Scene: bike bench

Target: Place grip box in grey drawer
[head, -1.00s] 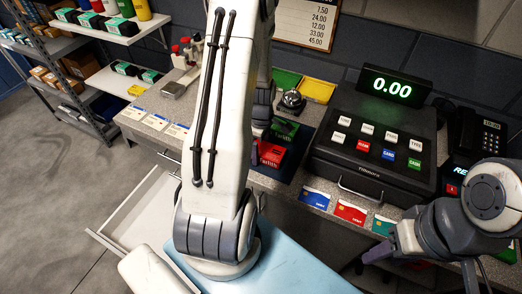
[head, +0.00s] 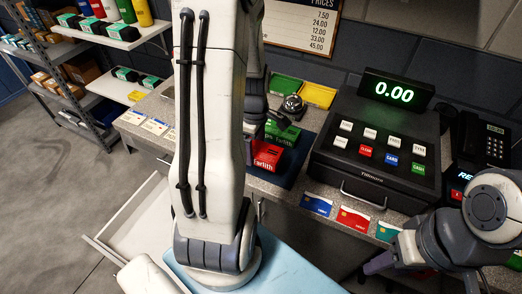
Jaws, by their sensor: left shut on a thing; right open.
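My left gripper (head: 272,118) is behind my raised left forearm, at the green box, and only partly shows. It appears shut on the green box (head: 284,136), whose visible lettering ends in "ps Tarlith". A red box (head: 268,156) with "Tarlith" on it lies just in front of the green one. Both are at the dark mat (head: 291,170) on the counter. A pale grey drawer (head: 110,222) stands pulled open below the counter at lower left; my arm hides part of its inside. My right gripper (head: 376,263) is open and apart from the boxes, at lower right.
The cash register (head: 372,160) stands right of the mat, with several cards (head: 354,218) along the counter edge. A bell (head: 292,106) and green and yellow trays (head: 318,95) are behind the boxes. Shelves (head: 60,100) stand at far left. The floor beside the drawer is clear.

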